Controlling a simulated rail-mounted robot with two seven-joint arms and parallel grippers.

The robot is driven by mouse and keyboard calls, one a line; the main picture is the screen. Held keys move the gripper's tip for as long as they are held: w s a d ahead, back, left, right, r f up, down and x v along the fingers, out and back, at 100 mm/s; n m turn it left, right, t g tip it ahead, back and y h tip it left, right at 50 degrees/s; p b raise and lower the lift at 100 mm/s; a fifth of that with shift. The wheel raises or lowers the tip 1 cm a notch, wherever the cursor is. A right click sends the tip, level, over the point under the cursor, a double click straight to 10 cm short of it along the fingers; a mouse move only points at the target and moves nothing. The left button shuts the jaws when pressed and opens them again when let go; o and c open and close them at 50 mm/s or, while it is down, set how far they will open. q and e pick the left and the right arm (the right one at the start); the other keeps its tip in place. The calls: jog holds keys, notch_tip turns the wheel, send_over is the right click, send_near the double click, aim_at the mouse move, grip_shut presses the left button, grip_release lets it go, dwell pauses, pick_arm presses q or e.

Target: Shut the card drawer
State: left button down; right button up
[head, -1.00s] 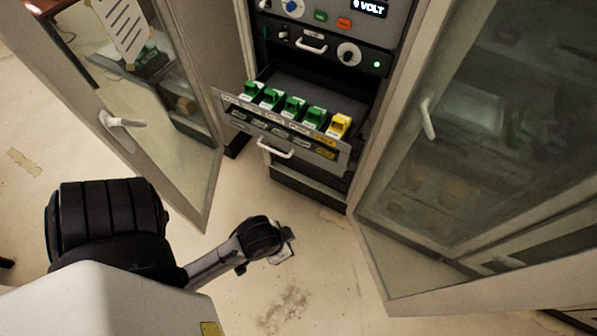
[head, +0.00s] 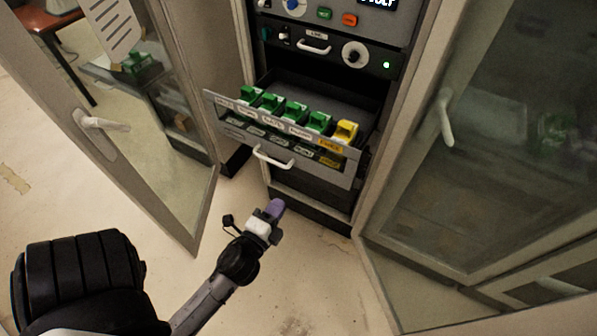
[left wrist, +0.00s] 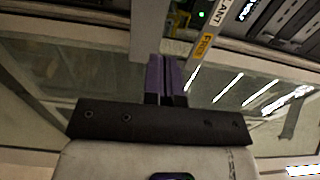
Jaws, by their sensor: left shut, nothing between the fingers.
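The card drawer (head: 300,168) stands pulled out of the rack in the cabinet, with several green cards and one yellow card (head: 345,132) standing in it. A white bow handle (head: 273,158) is on its grey front panel. My left gripper (head: 276,207) is in front of and below the drawer in the head view, apart from the handle. Its purple fingers are shut and empty; they also show in the left wrist view (left wrist: 162,75), with part of the labelled drawer front (left wrist: 208,42) beyond them. My right gripper is in neither view.
An open glass cabinet door (head: 150,120) stands at the left and another (head: 480,150) at the right. A rack unit with knobs and a green light (head: 330,50) sits above the drawer. The floor (head: 300,290) in front is clear.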

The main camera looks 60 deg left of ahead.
aim_at(308, 163)
pick_arm(q)
jog(key=x, duration=1.2)
jog(key=shift+w+a, duration=0.15)
jog(key=shift+a, duration=0.05)
jog(key=shift+x, duration=0.75)
jog(key=shift+w, duration=0.15)
